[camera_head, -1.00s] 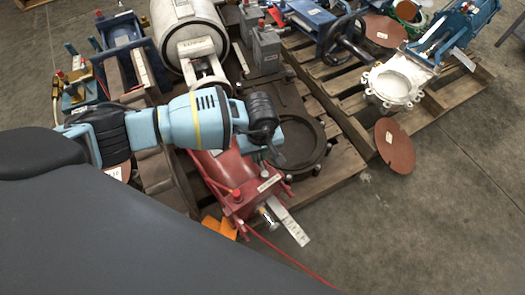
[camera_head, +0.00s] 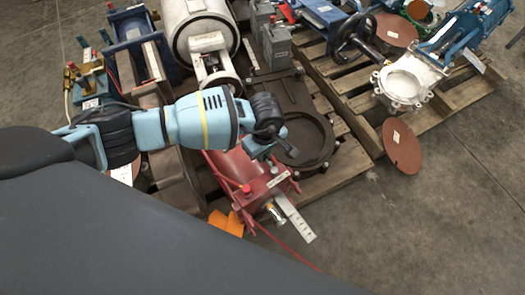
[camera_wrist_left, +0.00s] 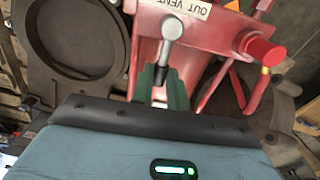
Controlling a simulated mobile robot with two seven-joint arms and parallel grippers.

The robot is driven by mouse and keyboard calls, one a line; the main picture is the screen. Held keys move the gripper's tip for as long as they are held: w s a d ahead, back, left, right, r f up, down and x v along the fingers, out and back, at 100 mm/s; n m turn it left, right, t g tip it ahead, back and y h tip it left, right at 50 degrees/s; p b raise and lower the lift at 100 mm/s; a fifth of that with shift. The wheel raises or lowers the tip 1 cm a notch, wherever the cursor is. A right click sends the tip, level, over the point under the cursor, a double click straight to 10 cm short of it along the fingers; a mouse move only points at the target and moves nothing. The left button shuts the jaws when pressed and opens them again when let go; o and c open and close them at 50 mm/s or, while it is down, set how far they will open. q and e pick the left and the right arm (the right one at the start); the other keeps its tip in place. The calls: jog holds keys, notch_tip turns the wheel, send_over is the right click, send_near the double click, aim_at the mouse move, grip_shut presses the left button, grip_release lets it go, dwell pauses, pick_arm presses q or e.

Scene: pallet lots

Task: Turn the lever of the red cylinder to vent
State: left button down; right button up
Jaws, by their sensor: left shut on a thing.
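The red cylinder (camera_head: 228,172) lies on a pallet, its red end block (camera_head: 268,187) facing the lower right. A silver lever (camera_wrist_left: 172,30) with a dark tip runs from beside the label down between my fingers. My left gripper (camera_wrist_left: 161,88) is shut on the lever's dark end with its green fingers. In the head view the left gripper (camera_head: 266,150) is over the end block and hides the lever. My right gripper is not in view.
A red knob (camera_wrist_left: 262,50) sits close beside the fingers. A dark ring-shaped casting (camera_head: 300,140) lies beside the cylinder. A metal strip tag (camera_head: 295,218) and a thin red line (camera_head: 285,247) extend in front. Open floor is at right.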

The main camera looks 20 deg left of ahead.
pick_arm(q)
jog(key=c, duration=1.4)
grip_release()
jog(key=shift+o, duration=0.2)
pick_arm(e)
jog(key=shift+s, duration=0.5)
pick_arm(q)
jog(key=shift+r, duration=0.1)
